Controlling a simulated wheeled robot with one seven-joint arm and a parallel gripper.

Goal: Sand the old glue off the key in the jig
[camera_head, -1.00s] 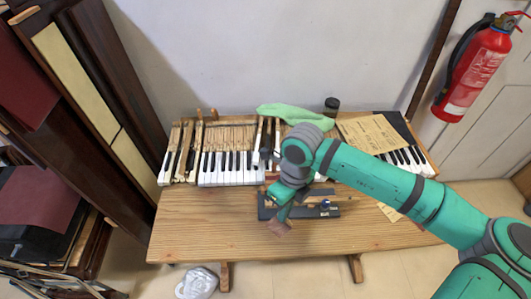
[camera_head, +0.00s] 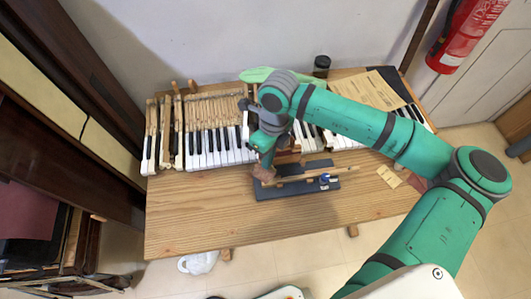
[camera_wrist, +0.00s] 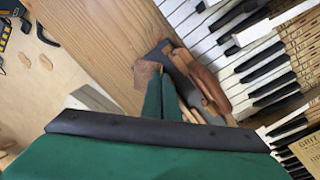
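The jig (camera_head: 291,188) is a dark flat plate on the bench in front of the keyboard, with a blue-knobbed clamp (camera_head: 325,179) at its right. A pale wooden key (camera_head: 303,174) lies along it. My gripper (camera_head: 265,158) is over the jig's left end, shut on a small brown piece of sandpaper (camera_head: 264,174). In the wrist view the two green fingers (camera_wrist: 161,88) are close together, with the sandpaper (camera_wrist: 146,72) at their tips beside the dark jig (camera_wrist: 183,72). I cannot tell whether the sandpaper touches the key; the glue is not discernible.
The keyboard (camera_head: 222,148) runs behind the jig, with loose keys at its left. A tan printed sheet (camera_head: 368,90), a green cloth (camera_head: 257,75) and a dark jar (camera_head: 321,66) lie at the back. The bench's front left (camera_head: 195,210) is clear.

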